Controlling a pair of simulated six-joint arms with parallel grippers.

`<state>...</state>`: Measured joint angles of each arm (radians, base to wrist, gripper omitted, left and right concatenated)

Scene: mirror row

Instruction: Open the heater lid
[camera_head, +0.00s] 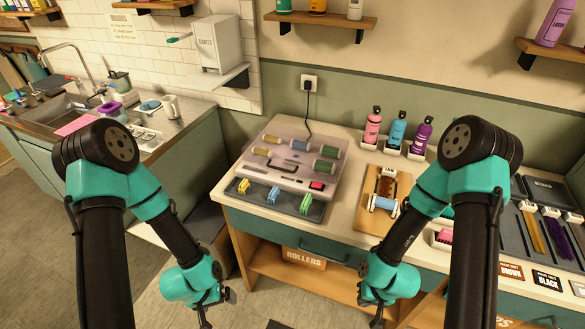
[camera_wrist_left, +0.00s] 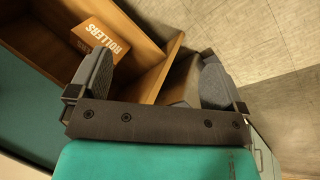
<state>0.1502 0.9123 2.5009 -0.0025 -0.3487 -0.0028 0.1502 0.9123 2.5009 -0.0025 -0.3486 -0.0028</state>
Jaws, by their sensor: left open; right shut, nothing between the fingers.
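The roller heater (camera_head: 270,183) stands on the left part of the white counter, with a red switch at its front right. Its see-through, pinkish heater lid (camera_head: 292,147) appears closed over several yellow and green rollers. My left gripper (camera_head: 206,312) hangs low in front of the counter, below and left of the heater, apart from it. In the left wrist view its two grey fingers (camera_wrist_left: 155,78) are spread with nothing between them. My right gripper (camera_head: 377,318) hangs low in front of the drawers, partly cut off by the bottom edge, and is shut and empty.
Yellow, blue and green clips (camera_head: 273,195) stand in a tray along the heater's front. A wooden board (camera_head: 368,212) with a roller stand lies to its right. Pink, blue and purple bottles (camera_head: 397,134) stand behind. A box marked ROLLERS (camera_head: 304,258) sits on the shelf below.

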